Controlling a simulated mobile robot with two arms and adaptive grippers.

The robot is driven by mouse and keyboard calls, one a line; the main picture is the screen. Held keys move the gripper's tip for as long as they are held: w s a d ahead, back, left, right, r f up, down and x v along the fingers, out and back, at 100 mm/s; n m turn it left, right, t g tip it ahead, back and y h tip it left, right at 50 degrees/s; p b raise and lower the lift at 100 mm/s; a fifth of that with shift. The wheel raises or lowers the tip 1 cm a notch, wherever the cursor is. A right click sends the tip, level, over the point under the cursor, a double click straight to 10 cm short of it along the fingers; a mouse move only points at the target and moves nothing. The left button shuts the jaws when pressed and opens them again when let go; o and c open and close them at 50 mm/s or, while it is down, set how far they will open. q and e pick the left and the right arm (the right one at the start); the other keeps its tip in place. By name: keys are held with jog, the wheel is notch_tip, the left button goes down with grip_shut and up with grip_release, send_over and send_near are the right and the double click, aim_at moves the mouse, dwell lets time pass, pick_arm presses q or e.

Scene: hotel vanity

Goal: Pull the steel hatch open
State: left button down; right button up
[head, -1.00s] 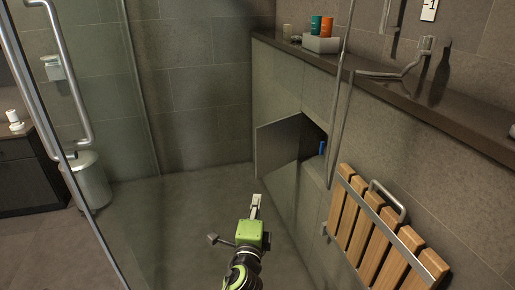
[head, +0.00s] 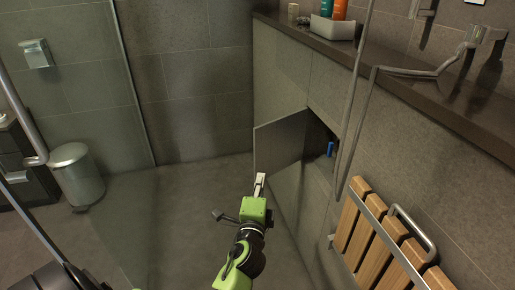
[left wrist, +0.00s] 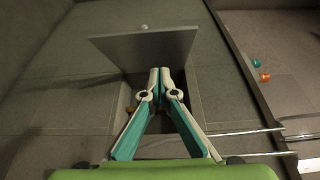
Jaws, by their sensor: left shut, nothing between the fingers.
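The steel hatch (head: 282,143) is a flat grey panel in the low tiled wall, and it stands swung out from its opening. A dark recess shows to its right, with a small blue item (head: 330,149) inside. In the left wrist view the hatch (left wrist: 145,50) is a grey plate just beyond the fingertips. My left gripper (head: 260,179) is shut and empty, just below and in front of the panel's lower outer corner. It also shows in the left wrist view (left wrist: 160,72). I cannot tell whether the fingertips touch the panel. My right gripper is not in view.
A wooden slatted seat (head: 372,240) with a metal rail is on the wall at right. A shower hose (head: 357,120) hangs before the ledge (head: 430,100). A glass screen and steel bin (head: 76,174) stand left. The floor between is clear.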

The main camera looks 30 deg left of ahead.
pick_arm(q)
send_near(258, 148)
jog(key=w+d, duration=0.1)
jog(key=w, duration=0.3)
jog(key=a, duration=0.1)
jog(key=w+a, duration=0.1)
jog(key=a, duration=0.1)
jog(key=shift+a+r+b, duration=0.1)
jog(key=shift+a+b, duration=0.2)
jog(key=shift+b, duration=0.05)
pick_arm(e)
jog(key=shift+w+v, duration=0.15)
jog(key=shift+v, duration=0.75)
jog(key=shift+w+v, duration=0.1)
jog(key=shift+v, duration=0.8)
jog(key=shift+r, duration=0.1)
